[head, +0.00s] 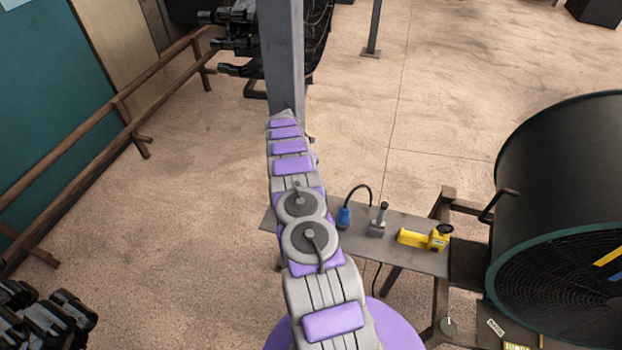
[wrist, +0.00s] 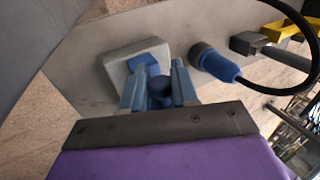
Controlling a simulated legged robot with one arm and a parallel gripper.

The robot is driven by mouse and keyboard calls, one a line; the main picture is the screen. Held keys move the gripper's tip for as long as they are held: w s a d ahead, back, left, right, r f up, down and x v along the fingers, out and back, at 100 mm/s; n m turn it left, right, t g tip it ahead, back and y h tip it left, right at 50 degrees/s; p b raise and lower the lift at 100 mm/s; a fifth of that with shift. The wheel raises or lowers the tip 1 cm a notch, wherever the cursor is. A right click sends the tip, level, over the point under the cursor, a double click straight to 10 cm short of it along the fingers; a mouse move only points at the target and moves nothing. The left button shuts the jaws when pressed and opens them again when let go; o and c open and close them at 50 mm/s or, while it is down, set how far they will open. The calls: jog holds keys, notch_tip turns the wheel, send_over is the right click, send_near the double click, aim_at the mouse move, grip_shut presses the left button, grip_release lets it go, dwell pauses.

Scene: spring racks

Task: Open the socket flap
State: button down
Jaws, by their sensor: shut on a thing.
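The socket (wrist: 118,72) is a pale grey box with a blue flap (wrist: 146,61) on its face, in the wrist view left of centre. My gripper (wrist: 158,76) has its two blue fingers at the socket's lower right side, with a dark blue rounded part between them. It is shut on what looks like the flap's blue part; the exact contact is hard to see. The flap looks closed or nearly so, but its angle is unclear. In the head view my arm hides the socket and my gripper.
A blue plug (head: 344,217) with a black cable stands beside the socket, also in the wrist view (wrist: 214,64). A grey-handled tool (head: 378,222) and a yellow tool (head: 424,238) are on the grey bench (head: 400,258). A large dark drum (head: 560,160) is at right, a post (head: 284,60) behind.

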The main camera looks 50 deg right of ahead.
jog(key=c, duration=1)
grip_release()
jog(key=shift+w+d, duration=0.1)
jog(key=shift+w, duration=0.05)
jog(key=shift+o, duration=0.2)
